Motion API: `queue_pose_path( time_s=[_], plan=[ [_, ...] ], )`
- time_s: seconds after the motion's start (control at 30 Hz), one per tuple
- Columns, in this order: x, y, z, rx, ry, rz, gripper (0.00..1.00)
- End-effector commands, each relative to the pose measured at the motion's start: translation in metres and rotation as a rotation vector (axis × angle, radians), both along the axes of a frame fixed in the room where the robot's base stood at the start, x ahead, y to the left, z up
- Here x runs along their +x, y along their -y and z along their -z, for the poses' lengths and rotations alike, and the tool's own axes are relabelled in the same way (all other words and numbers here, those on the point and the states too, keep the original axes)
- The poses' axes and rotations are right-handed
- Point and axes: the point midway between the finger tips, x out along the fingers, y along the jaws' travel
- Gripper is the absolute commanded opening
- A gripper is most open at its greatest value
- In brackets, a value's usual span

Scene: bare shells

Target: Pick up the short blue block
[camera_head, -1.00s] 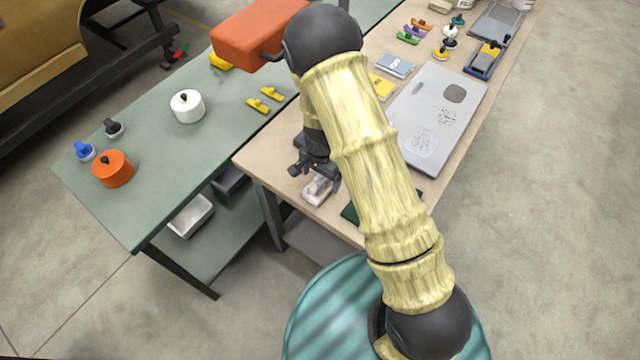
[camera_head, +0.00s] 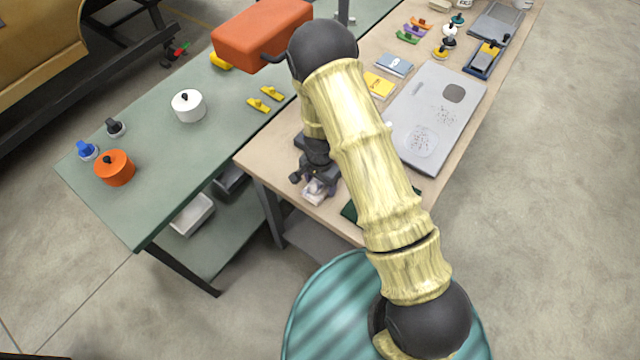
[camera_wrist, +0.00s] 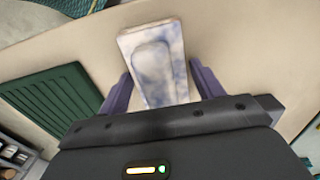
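A short block (camera_wrist: 155,62) with pale, marbled white and blue-grey surfaces and a raised rounded-rectangle top shows in the wrist view. It lies on the tan table near its front corner, and in the head view the block (camera_head: 314,191) is partly hidden under my gripper. My gripper (camera_wrist: 160,70) is open, with one purple finger on either side of the block's near part. Gaps show between the fingers and the block; I cannot tell how far above the table the fingertips are. My gripper (camera_head: 316,178) also shows in the head view, pointing down.
A dark green ribbed mat (camera_wrist: 52,97) lies left of the block in the wrist view. A grey panel (camera_head: 432,118), a blue-grey box (camera_head: 394,65) and a yellow card (camera_head: 378,85) lie farther back. The green table (camera_head: 150,160) adjoins at left, holding pots.

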Motion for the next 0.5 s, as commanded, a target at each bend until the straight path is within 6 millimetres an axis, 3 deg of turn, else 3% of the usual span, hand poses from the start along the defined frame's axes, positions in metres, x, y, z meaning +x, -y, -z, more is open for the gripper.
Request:
queue_pose_path(
  time_s=[0.03, 0.13, 0.2, 0.5],
  plan=[
    [0.0001, 0.0001, -0.0001, 0.000, 0.000, 0.000, 0.56],
    [0.0001, 0.0001, -0.0001, 0.000, 0.000, 0.000, 0.36],
    [0.0002, 0.0000, -0.0002, 0.000, 0.000, 0.000, 0.29],
    [0.0005, -0.0003, -0.0038, 0.000, 0.001, 0.000, 0.29]
  ],
)
